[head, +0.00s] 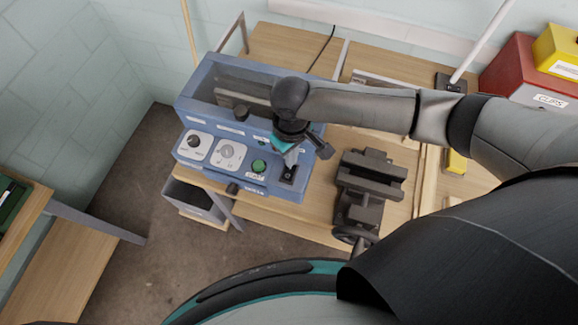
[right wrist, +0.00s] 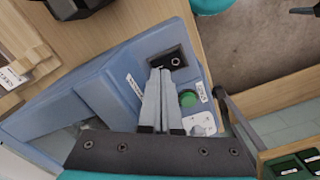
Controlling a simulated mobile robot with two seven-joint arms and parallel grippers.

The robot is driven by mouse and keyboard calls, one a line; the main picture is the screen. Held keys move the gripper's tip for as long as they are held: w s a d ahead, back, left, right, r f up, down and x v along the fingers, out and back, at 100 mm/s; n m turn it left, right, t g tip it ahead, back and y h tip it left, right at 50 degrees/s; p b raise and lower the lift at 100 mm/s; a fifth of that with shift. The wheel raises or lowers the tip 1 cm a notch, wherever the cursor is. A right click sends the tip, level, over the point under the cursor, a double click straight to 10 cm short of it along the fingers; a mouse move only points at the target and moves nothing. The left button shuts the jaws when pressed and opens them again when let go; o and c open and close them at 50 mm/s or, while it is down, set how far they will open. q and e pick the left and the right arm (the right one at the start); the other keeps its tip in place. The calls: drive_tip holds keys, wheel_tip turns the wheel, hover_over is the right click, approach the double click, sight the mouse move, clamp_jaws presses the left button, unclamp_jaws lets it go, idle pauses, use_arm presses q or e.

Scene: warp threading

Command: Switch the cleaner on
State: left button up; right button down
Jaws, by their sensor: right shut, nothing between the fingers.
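The blue cleaner (head: 228,122) stands on the wooden bench, with a see-through lid and a sloped front panel. At the panel's right end is a black rocker switch (head: 289,173), also in the right wrist view (right wrist: 174,61). A green button (head: 258,166) sits left of it and shows in the wrist view (right wrist: 188,98). My right gripper (head: 288,158) points down over the panel's right end. In the wrist view its fingers (right wrist: 160,73) are together and empty, their tips beside the switch. I cannot tell whether they touch it. My left gripper is not in view.
A dark vise (head: 368,182) stands on the bench right of the cleaner. A red box (head: 518,70) and a yellow box (head: 558,52) sit at the back right. A grey bin (head: 192,200) is below the cleaner. Two dials (head: 229,154) lie left of the green button.

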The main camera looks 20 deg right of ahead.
drive_tip(key=shift+r+p, duration=1.3)
drive_tip(key=shift+r, duration=0.05)
wheel_tip(320, 180, up, 2)
drive_tip(key=shift+p, duration=0.4)
